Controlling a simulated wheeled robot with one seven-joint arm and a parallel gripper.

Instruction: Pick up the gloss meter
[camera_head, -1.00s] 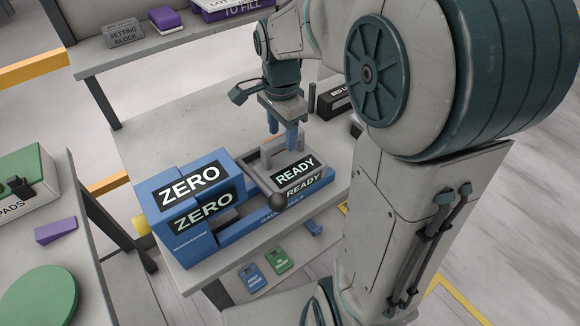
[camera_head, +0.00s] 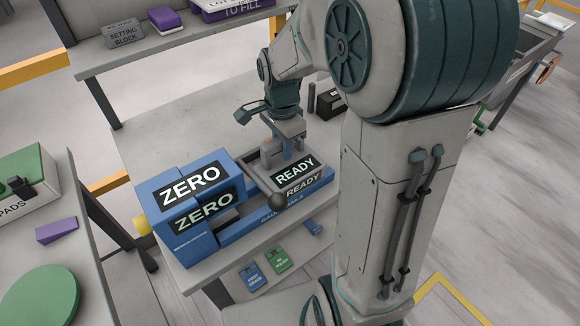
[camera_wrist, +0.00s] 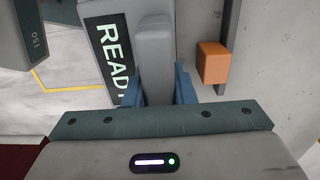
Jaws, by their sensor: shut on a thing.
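The gloss meter, which appears to be the grey unit with a black READY label (camera_head: 293,174), sits at the right end of a blue base (camera_head: 238,232). It has a raised grey handle, which also shows in the wrist view (camera_wrist: 155,45). My gripper (camera_head: 289,150) comes down on the handle from above. In the wrist view its blue fingers (camera_wrist: 157,84) are on both sides of the handle and shut on it. The unit still appears seated on the base. Its far side is partly hidden by my gripper.
A black box (camera_head: 331,104) is behind right. The table behind left is clear.

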